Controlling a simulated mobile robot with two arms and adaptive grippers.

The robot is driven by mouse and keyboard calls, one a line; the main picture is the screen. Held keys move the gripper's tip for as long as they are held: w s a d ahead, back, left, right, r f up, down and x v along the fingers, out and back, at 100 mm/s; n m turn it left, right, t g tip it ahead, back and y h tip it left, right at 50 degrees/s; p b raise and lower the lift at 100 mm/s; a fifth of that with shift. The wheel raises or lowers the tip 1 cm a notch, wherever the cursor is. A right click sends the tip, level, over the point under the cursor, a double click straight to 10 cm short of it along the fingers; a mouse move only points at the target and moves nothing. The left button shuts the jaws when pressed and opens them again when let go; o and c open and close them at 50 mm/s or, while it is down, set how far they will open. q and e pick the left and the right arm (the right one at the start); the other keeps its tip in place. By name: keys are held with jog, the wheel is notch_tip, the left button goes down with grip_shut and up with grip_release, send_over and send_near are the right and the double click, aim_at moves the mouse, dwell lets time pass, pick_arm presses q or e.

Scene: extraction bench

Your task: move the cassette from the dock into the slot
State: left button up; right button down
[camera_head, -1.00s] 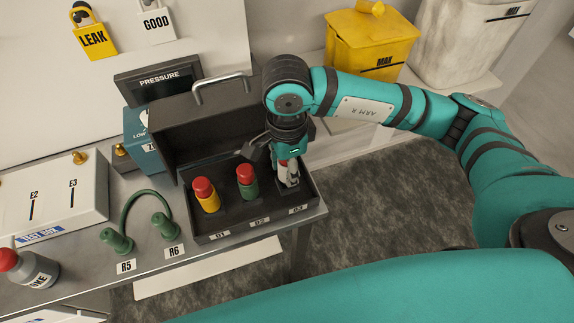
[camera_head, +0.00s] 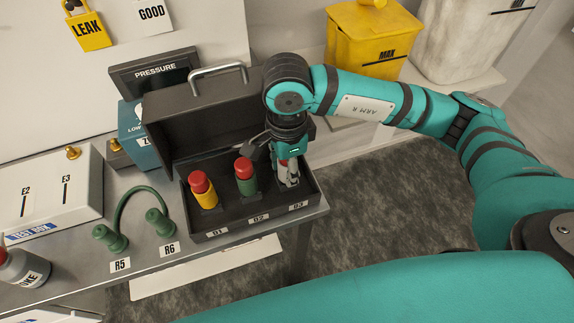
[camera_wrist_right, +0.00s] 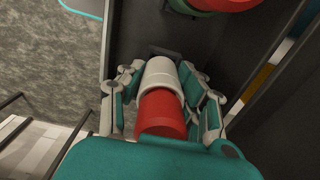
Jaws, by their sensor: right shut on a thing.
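A cassette with a white end (camera_wrist_right: 162,74) and a red part (camera_wrist_right: 162,114) sits between the fingers of my right gripper (camera_wrist_right: 160,88), which is shut on it. In the head view my right gripper (camera_head: 288,172) points down over the D3 place of the open black case (camera_head: 229,230); a little red and white of the cassette shows there. I cannot tell whether the cassette is seated or slightly raised. A yellow cassette with a red cap (camera_head: 203,191) stands at D1 and a green one with a red cap (camera_head: 246,177) at D2. My left gripper is not in view.
The white test box (camera_head: 45,195) with dark slots at E2 and E3 stands left. Green plugs R5 (camera_head: 110,239) and R6 (camera_head: 160,222), joined by a hose, lie between. The raised case lid (camera_head: 215,120) is behind the cassettes. A bottle (camera_head: 22,268) stands front left.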

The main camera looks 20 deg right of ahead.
jog(key=shift+f, duration=0.15)
jog(key=c, duration=0.8)
grip_release()
notch_tip(320, 180, up, 12)
jog(key=shift+r, duration=0.1)
jog(key=shift+s, duration=0.1)
